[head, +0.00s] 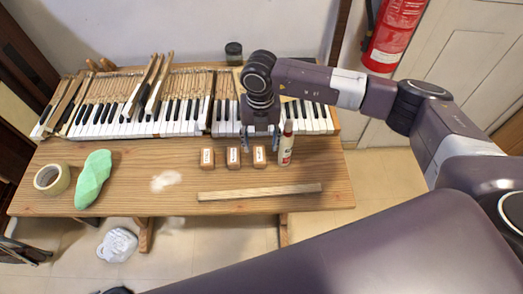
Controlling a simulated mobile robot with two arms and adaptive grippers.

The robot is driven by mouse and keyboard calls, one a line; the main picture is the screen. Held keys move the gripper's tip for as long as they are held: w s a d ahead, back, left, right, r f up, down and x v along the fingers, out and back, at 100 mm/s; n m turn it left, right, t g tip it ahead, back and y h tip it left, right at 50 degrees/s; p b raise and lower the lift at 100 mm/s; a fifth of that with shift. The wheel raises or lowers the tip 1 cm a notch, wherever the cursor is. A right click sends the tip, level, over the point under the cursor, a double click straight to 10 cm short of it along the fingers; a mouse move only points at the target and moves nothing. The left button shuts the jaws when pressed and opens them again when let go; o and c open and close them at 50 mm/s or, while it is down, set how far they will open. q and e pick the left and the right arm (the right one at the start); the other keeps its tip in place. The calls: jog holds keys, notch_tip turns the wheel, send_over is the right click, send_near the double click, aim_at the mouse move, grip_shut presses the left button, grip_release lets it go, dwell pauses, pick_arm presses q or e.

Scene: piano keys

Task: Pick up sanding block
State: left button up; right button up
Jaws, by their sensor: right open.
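Several things lie on the wooden bench, among them three small brown blocks with white labels in a row: a left block (207,158), a middle block (233,157) and a right block (259,156). These look like sanding blocks; their labels are too small to read. My right gripper (260,142) points down over the front edge of the piano keys, just behind the right block. It is open and appears empty. I cannot tell its exact height above the block. My left gripper is not in view.
A white bottle (285,146) stands close right of the gripper. A wooden strip (260,192) lies in front of the blocks. The piano keyboard (180,110) fills the back of the bench (330,170). Tape (52,179) and a green cloth (93,180) lie at left.

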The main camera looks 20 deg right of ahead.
aim_at(259, 153)
jog(key=f, duration=0.1)
jog(key=f+p, duration=0.1)
jog(key=f, duration=0.1)
jog(key=shift+w+a, duration=0.15)
jog(key=shift+w, duration=0.05)
jog(key=shift+w+f+p, duration=0.2)
jog(key=shift+f+p, duration=0.3)
jog(key=shift+f, duration=1.05)
jog(key=c, duration=0.8)
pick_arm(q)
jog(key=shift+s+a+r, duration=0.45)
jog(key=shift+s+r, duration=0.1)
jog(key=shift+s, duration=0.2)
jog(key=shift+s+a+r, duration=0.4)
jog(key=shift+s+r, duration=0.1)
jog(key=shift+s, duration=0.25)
pick_arm(e)
jog(key=c, duration=0.4)
jog(key=shift+c, duration=0.2)
jog(key=shift+r, duration=0.6)
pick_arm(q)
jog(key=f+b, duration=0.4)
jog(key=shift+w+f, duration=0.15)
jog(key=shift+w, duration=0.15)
pick_arm(e)
notch_tip(259, 153, up, 19)
